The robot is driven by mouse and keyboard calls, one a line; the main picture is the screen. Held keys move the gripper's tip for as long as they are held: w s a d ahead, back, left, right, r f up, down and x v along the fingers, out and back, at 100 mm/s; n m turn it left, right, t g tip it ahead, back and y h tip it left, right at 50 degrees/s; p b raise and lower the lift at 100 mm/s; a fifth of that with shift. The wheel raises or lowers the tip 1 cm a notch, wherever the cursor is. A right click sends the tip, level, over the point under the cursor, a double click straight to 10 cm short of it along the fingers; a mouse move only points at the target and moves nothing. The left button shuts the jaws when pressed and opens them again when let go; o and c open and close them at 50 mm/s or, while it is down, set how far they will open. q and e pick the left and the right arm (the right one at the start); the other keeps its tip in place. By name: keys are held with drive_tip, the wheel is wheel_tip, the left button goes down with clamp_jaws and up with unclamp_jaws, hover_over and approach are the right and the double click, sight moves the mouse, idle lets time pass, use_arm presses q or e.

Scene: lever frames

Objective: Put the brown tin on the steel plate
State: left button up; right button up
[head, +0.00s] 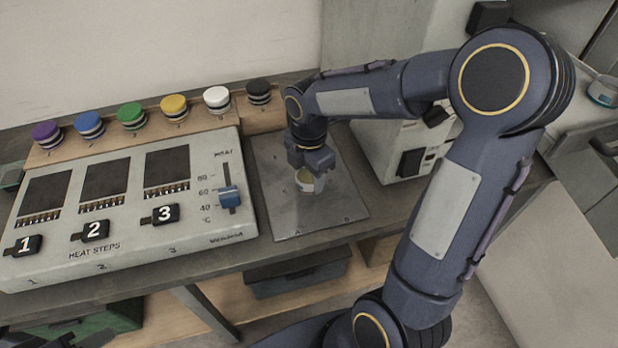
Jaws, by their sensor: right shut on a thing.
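The steel plate (318,222) is a flat grey sheet on the bench, right of the heater panel. My right gripper (309,183) points down over the plate and is shut on a small tin, which I take to be the brown tin (305,184).
The heater panel (190,218) has three dark windows, numbered black levers and a blue slider (229,196). Behind it, several colored tins, such as the white one (217,98), stand in a row on a wooden ledge. A pale box (398,152) stands right of the plate.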

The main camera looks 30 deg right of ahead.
sight(309, 178)
drive_tip(key=shift+f, duration=0.65)
drive_tip(key=shift+f, duration=0.15)
drive_tip(key=o, duration=1)
wheel_tip(309, 178, up, 12)
drive_tip(key=p, duration=0.2)
drive_tip(key=s+a+m+t+y, duration=0.2)
drive_tip(key=s+m, duration=0.6)
drive_tip(key=m, duration=0.2)
drive_tip(key=s+a+f+m+t+y, duration=0.1)
drive_tip(key=s+a+m+t, duration=0.1)
drive_tip(key=s+m, duration=0.7)
drive_tip(key=m+t, duration=0.1)
drive_tip(key=m, duration=0.1)
drive_tip(key=shift+f+m+t+y, duration=0.3)
drive_tip(key=shift+y, duration=0.1)
drive_tip(key=shift+s+a, duration=0.1)
